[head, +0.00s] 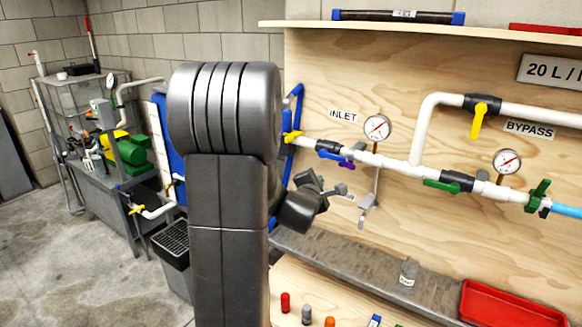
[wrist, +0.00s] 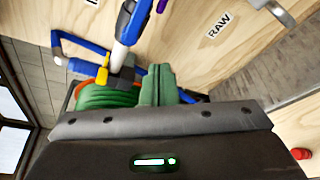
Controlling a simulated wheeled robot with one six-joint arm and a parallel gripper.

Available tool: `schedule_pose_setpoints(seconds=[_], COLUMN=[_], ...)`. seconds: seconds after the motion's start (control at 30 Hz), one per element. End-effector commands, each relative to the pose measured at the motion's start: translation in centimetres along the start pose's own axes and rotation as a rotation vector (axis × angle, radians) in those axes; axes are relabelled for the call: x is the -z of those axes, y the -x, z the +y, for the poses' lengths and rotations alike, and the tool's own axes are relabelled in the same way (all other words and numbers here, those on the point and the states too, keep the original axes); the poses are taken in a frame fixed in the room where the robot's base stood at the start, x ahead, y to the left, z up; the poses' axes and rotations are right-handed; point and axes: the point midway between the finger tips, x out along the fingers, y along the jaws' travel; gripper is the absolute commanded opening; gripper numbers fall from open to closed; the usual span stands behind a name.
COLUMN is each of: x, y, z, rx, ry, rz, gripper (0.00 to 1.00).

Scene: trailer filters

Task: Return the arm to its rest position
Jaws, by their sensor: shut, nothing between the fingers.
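My gripper (wrist: 160,74) shows in the wrist view as grey-green fingers closed together, with nothing held between them. My arm stands in the middle of the head view, bent at a large dark joint, with its dark wrist to the right in front of the wooden panel (head: 440,80). The gripper end is small and partly hidden there. In the wrist view the fingers are in front of the panel, left of the RAW label (wrist: 219,27). I cannot tell the exact gap to the pipes.
White pipes with an inlet gauge (head: 377,128), a yellow bypass handle (head: 478,121) and green handles (head: 442,186) run along the panel. A red tray (head: 512,306) and a small bottle (head: 408,272) are at lower right. A black bin (head: 172,245) stands left of my arm. Floor at left (head: 60,265) is clear.

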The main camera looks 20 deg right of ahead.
Motion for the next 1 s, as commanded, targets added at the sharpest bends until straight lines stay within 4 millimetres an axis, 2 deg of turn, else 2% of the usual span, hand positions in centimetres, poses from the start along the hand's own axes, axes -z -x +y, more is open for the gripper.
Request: schedule_pose_setpoints(seconds=[0.3, 0.47, 1.0], x=[0.0, -0.2, -1.5], y=[0.0, -0.9, -8.9], z=[0.0, -0.4, -2.6], rx=[0.001, 0.002, 0.002], ry=[0.000, -0.002, 0.000], rz=[0.000, -0.001, -0.001], gripper=[0.00, 0.00, 0.00])
